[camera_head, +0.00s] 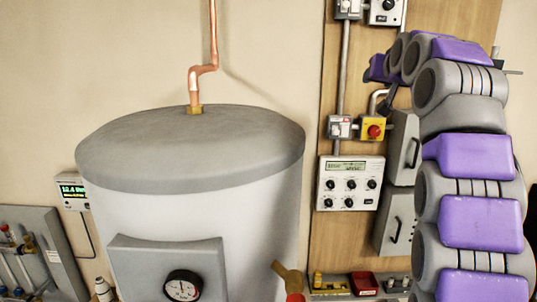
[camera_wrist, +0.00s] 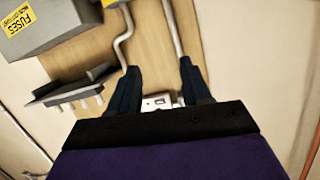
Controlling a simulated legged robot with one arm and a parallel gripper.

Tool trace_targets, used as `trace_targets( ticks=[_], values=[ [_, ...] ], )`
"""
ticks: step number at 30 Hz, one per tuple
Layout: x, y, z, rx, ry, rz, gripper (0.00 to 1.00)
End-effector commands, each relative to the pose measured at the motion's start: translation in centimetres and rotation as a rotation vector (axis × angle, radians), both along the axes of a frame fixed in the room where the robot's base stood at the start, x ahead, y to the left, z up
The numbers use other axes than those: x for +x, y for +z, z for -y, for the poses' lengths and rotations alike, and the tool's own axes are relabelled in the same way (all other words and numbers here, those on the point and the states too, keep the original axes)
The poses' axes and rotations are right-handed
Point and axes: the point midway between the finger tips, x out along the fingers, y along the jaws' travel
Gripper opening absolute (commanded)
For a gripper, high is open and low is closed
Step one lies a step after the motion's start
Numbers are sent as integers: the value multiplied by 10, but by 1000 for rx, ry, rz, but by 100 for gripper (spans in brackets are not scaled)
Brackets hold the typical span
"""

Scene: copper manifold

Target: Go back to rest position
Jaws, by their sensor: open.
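My gripper (camera_wrist: 158,68) shows in the wrist view as two dark blue fingers, spread apart with nothing between them. They point towards the wooden board. In the head view my purple and grey arm rises on the right and bends over to the left at the top, in front of the board. The gripper end there (camera_head: 386,86) is small and partly hidden, near the yellow box with a red button (camera_head: 373,129).
A grey-topped white tank (camera_head: 190,155) with a copper pipe (camera_head: 212,40) stands left of the wooden board (camera_head: 323,245). A control panel (camera_head: 350,183) and grey boxes (camera_head: 397,222) are on the board. The wrist view shows a grey fuse box (camera_wrist: 60,35) and conduits (camera_wrist: 172,30).

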Motion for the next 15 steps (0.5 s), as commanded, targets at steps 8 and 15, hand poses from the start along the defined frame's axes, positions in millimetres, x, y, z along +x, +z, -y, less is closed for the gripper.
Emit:
trace_targets(
  ticks=[8, 15],
  values=[
    [-31, -86, -25, 43, -1, -263, 48],
    [-83, -168, -48, 64, 8, -492, 48]
  ],
)
